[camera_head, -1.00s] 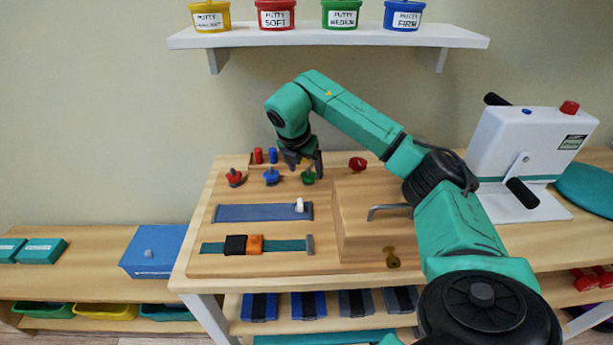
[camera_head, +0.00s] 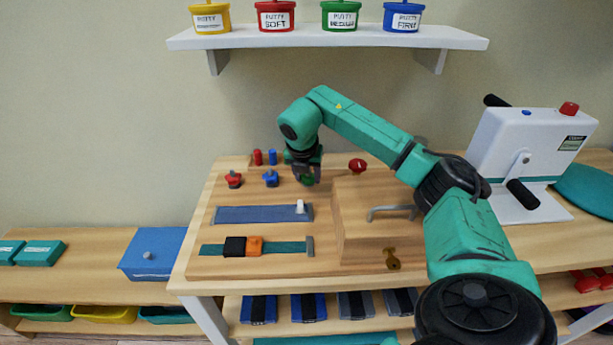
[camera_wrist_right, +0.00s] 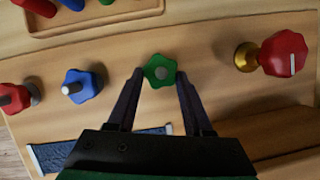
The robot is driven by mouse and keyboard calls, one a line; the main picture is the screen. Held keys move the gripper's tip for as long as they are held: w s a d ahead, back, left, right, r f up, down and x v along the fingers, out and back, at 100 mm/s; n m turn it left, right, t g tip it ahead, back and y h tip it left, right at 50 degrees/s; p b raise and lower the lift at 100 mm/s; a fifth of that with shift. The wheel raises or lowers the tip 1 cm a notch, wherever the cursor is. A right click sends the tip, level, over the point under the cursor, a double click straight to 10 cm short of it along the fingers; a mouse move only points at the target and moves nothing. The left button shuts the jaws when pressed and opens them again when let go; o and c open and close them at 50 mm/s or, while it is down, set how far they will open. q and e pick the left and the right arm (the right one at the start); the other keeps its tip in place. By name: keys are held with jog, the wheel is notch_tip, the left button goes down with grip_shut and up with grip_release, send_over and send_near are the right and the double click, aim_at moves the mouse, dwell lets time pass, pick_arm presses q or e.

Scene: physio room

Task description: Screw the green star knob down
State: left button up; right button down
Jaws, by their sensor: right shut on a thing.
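In the head view my right gripper (camera_head: 306,172) points down over the board, and the green knob (camera_head: 307,181) shows only partly below the fingers. The gripper is shut on the knob. The knob's underside and its thread are hidden. The wooden board (camera_head: 230,264) carries the knobs. My left gripper is in neither view.
A blue star knob (camera_head: 270,178) and a red one (camera_head: 233,180) stand left of the green knob. A red knob on a brass base (camera_wrist_right: 283,54) is to the right. A wooden box with a lever handle (camera_head: 392,211) stands nearby.

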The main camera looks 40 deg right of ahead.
jog(key=shift+c, duration=1.5)
grip_release()
jog(key=p+v, duration=0.1)
jog(key=v, duration=1.3)
jog(key=shift+a+r+p, duration=0.15)
jog(key=shift+r+p, duration=0.1)
jog(key=shift+p, duration=0.1)
jog(key=shift+s, duration=0.1)
